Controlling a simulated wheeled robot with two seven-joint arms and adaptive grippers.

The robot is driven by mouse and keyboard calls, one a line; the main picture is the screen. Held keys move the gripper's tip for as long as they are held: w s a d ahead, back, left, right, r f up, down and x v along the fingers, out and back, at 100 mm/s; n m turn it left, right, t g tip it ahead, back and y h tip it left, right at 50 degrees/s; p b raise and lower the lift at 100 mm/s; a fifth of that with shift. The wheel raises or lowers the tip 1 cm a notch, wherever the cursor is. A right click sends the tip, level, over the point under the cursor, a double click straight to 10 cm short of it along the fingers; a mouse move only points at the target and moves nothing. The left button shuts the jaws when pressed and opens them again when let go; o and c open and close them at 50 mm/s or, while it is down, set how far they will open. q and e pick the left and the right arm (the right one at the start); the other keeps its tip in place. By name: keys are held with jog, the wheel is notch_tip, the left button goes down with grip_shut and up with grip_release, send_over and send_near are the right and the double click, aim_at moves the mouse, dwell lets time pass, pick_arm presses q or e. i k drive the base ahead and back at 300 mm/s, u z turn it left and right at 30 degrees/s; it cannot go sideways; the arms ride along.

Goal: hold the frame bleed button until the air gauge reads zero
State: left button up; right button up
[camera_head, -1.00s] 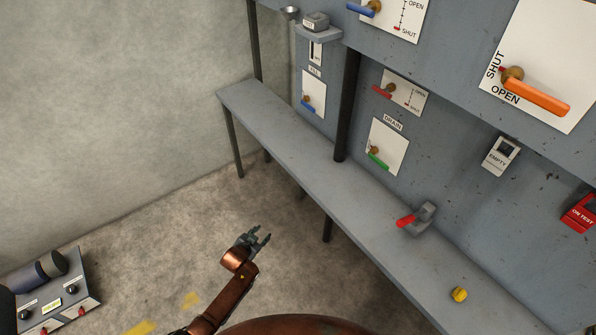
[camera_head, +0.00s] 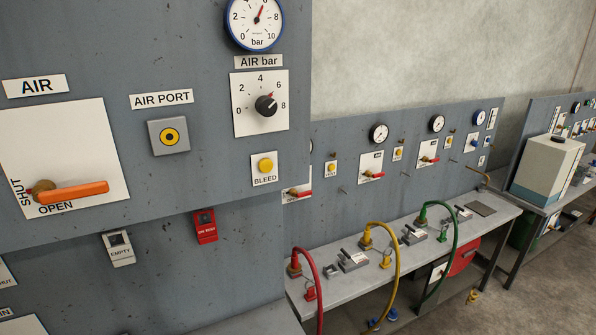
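The frame bleed button is a yellow push button (camera_head: 265,165) on a white plate marked BLEED, near the right edge of the grey panel. The air gauge (camera_head: 255,20) is a round blue-rimmed dial in bar at the top, partly cut off. Its red needle points up and a little right, at roughly 6, clearly off zero. Several other small yellow buttons show on the farther panels, one of them (camera_head: 331,168) just right of the near panel. Neither of my grippers is in view, and nothing touches the bleed button.
Below the gauge is the AIR bar knob (camera_head: 266,105), its pointer near 6. An orange AIR handle (camera_head: 73,191) lies nearly level by OPEN. The AIR PORT (camera_head: 169,136) sits between. Red, yellow and green hoses (camera_head: 440,248) rise from the right bench (camera_head: 335,291).

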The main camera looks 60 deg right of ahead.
aim_at(266, 165)
jog(key=z, duration=1.95)
